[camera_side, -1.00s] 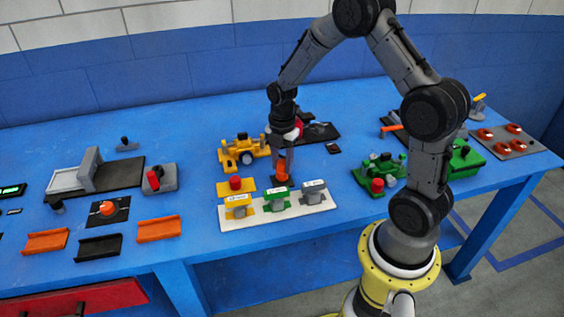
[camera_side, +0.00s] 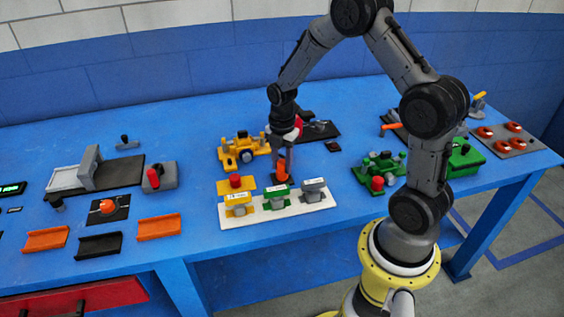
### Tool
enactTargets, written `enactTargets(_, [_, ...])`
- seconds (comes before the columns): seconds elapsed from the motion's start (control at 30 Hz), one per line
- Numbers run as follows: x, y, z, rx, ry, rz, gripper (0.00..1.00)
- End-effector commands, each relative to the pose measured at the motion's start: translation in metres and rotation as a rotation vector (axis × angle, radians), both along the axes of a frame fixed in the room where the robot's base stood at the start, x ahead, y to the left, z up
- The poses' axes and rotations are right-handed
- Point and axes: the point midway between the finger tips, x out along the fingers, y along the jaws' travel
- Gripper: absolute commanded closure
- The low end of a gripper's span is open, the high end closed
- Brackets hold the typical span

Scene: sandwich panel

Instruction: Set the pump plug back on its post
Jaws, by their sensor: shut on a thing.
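My gripper (camera_side: 282,170) points straight down over the middle of the table and is shut on a small orange piece, which looks like the pump plug (camera_side: 281,177). The fingers hide part of it. Its lower end is close to a small dark base on the table; I cannot tell whether it touches. The post cannot be made out clearly at this size.
A white strip (camera_side: 258,216) with yellow, green and grey blocks lies just in front of the gripper. A red button on a yellow base (camera_side: 236,182) is close at left. A yellow fixture (camera_side: 229,155) stands behind left, and a green fixture (camera_side: 369,172) at right.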

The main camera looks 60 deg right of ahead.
Motion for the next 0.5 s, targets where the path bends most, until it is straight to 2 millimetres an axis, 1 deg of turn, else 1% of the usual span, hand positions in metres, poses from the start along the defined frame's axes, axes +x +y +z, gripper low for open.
enactTargets(0.27, [0.0003,-0.0001,0.0003,0.0,-0.001,0.0,1.0])
enactTargets(0.3, [0.0003,-0.0001,0.0003,0.0,-0.001,0.0,0.55])
enactTargets(0.43, [0.0002,-0.0001,0.0003,0.0,-0.001,0.0,0.31])
enactTargets(0.47, [0.0002,-0.0001,0.0003,0.0,-0.001,0.0,0.27])
enactTargets(0.5, [0.0002,-0.0001,0.0002,0.0,-0.001,0.0,0.27])
